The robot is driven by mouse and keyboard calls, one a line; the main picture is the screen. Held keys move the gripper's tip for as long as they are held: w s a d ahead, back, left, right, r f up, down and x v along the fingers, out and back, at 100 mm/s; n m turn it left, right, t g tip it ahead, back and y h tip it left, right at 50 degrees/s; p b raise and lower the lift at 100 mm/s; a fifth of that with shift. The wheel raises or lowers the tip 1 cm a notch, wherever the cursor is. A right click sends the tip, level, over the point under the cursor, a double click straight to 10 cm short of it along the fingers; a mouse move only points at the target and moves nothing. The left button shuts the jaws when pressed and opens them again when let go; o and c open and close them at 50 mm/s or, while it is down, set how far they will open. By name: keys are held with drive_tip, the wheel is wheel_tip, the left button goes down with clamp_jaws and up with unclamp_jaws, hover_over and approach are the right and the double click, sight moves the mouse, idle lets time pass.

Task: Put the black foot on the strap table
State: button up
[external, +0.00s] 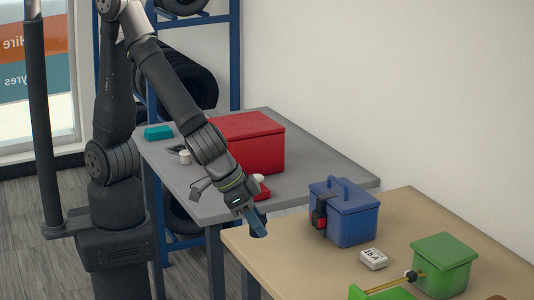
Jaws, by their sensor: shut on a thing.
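My gripper (256,222) points down, with blue fingers shut on a small dark piece (259,234), which looks like the black foot. Its shape is mostly hidden by the fingers. In the picture it shows over the left part of the tan-topped table (285,232), near that table's left edge; its height above the top is hard to judge. A grey-topped table (320,178) stands behind. Neither table bears a label, so I cannot tell for sure which is the strap table.
The tan table holds a blue box (350,220) with a black and red clip, a white labelled block (373,259), a green box (447,262) and a yellow rod. The grey table holds a red box (250,145), a teal block (158,133) and small items. The tan table's left part is clear.

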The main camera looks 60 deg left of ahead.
drive_tip(key=w+f, duration=0.1)
drive_tip(key=w, duration=0.1)
drive_tip(key=w+a+f, duration=0.1)
drive_tip(key=w+f, duration=0.1)
drive_tip(key=w, duration=0.1)
drive_tip(key=w+f, duration=0.1)
drive_tip(key=w, duration=0.1)
drive_tip(key=shift+w+a+f, duration=0.25)
drive_tip(key=shift+a+f, duration=0.05)
drive_tip(key=shift+a, duration=0.1)
drive_tip(key=shift+f, duration=2)
drive_tip(key=shift+f, duration=0.15)
drive_tip(key=o, duration=1)
drive_tip(key=shift+c, duration=0.2)
drive_tip(key=shift+r, duration=0.25)
drive_tip(key=v, duration=1.1)
drive_tip(key=shift+s+r, duration=0.2)
drive_tip(key=shift+r, duration=0.15)
drive_tip(key=shift+a, duration=0.15)
